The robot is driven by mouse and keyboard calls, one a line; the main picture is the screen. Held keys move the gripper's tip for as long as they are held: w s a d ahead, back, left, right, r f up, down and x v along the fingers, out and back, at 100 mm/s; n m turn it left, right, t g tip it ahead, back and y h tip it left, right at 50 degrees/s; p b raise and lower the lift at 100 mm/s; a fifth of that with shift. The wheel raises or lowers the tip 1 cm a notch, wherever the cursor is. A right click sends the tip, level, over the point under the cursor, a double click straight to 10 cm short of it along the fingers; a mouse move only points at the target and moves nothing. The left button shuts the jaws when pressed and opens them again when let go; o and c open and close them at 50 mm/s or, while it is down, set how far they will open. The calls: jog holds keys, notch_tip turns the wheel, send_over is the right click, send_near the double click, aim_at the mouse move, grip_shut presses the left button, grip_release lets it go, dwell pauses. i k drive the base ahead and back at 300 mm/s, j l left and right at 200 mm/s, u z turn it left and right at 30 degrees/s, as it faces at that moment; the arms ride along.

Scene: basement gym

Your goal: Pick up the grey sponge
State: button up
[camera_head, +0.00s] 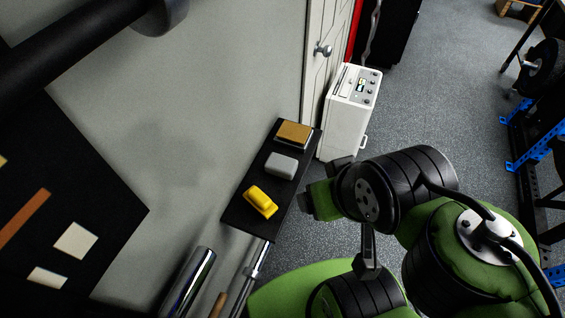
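The grey sponge (281,166) is a small, light grey rounded block. It lies on a narrow black shelf (243,214), between a yellow object and a brown-topped block. My gripper (318,192) is to the right of the shelf and apart from the sponge in the picture. It is seen from behind and partly hidden by my own wrist, so I cannot tell whether its fingers are open or shut. The sponge is in full view.
A white cabinet (345,125) stands just beyond the shelf, by a door (322,60). Chrome tubes (190,282) are at the near end. Blue racks (535,150) stand far right; grey floor lies between.

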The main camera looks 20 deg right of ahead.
aim_at(280, 165)
jog(key=l+u, duration=0.1)
jog(key=u, duration=0.3)
jog(key=l+u, duration=0.15)
jog(key=u, duration=0.3)
jog(key=l+u, duration=0.1)
jog(key=u, duration=0.3)
jog(key=l+u, duration=0.15)
jog(key=u, duration=0.3)
jog(key=l+u, duration=0.1)
jog(key=u, duration=0.3)
